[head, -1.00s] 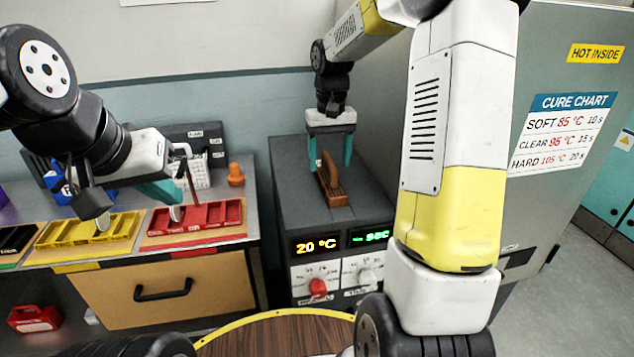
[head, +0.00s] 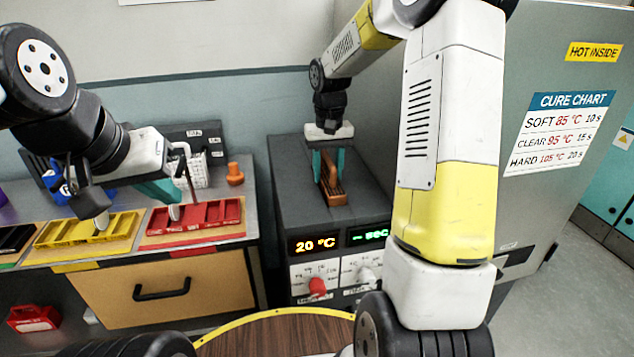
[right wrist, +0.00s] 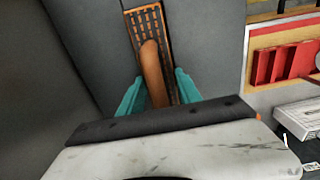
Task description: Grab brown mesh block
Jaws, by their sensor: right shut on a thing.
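The brown mesh block (head: 333,193) is a long slotted piece with an upright handle. It sits on top of the dark grey machine (head: 290,205). My right gripper (head: 328,164) is above it, fingers pointing down, shut on the block's handle. In the right wrist view the two teal fingers (right wrist: 160,90) are on either side of the brown handle (right wrist: 153,70), and the slotted base (right wrist: 148,25) extends beyond it. My left gripper (head: 165,195) is over the red tray (head: 225,212) at the left; its fingers are partly hidden and its opening is unclear.
The machine front has a 20 °C display (head: 316,244), a green display and knobs. A yellow tray (head: 85,232) and an orange knob-like object (head: 235,174) are on the left counter. A tall grey cabinet with a cure chart (head: 562,130) stands right.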

